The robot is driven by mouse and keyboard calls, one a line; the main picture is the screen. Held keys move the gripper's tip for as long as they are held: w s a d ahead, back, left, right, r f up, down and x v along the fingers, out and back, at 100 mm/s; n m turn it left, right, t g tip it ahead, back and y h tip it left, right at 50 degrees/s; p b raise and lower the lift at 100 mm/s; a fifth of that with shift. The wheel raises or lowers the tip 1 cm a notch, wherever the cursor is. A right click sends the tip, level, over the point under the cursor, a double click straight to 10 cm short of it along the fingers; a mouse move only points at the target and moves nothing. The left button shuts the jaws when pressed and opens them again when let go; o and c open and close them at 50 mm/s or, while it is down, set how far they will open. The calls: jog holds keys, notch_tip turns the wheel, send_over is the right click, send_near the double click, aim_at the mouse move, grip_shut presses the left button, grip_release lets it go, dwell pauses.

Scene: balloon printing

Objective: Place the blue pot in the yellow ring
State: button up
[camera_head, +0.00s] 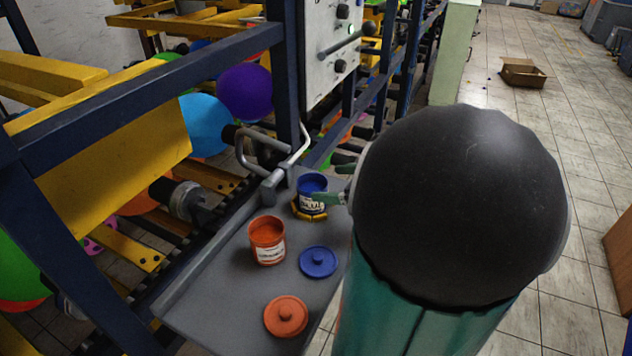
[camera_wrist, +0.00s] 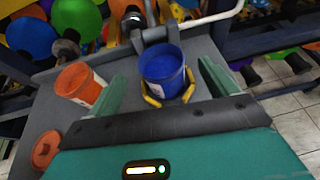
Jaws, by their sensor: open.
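The blue pot (camera_head: 312,195) stands upright at the far end of the grey shelf, with a black and white label. It also shows in the wrist view (camera_wrist: 163,72), open at the top. The yellow ring (camera_head: 308,214) lies on the shelf around the pot's base; in the wrist view parts of the ring (camera_wrist: 152,101) show on both sides of the pot. My gripper (camera_wrist: 163,70) is open, its green fingers on either side of the pot and apart from it in the wrist view. In the head view my arm hides part of the gripper.
An orange pot (camera_head: 267,241), a blue lid (camera_head: 318,262) and an orange lid (camera_head: 286,316) sit on the grey shelf (camera_head: 215,285). A bent metal handle (camera_head: 290,155) rises behind the blue pot. A dark blue machine frame borders the shelf's left side.

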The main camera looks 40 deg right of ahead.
jog(key=v, duration=0.4)
jog(key=w+a+n+g, duration=0.1)
jog(key=a+n+g, duration=0.1)
jog(key=a+n, duration=0.3)
jog(key=a+n+g+y, duration=0.1)
jog(key=a+n+g, duration=0.2)
jog(key=a+n, duration=0.2)
jog(key=w+a+f+n+g, duration=0.1)
jog(key=a+n, duration=0.3)
jog(key=a, duration=0.5)
jog(key=shift+w+f+n+g+y, duration=0.1)
jog(key=shift+w+n+g+y, duration=0.25)
jog(key=shift+g, duration=0.35)
jog(key=s+a+r+n+h, duration=0.2)
jog(key=a+n+h, duration=0.3)
jog(key=a+n, duration=0.5)
jog(key=s+n, duration=0.1)
jog(key=n, duration=0.7)
jog(key=shift+s+a+r, duration=0.2)
jog(key=shift+a+r, duration=0.1)
jog(key=shift+a, duration=0.05)
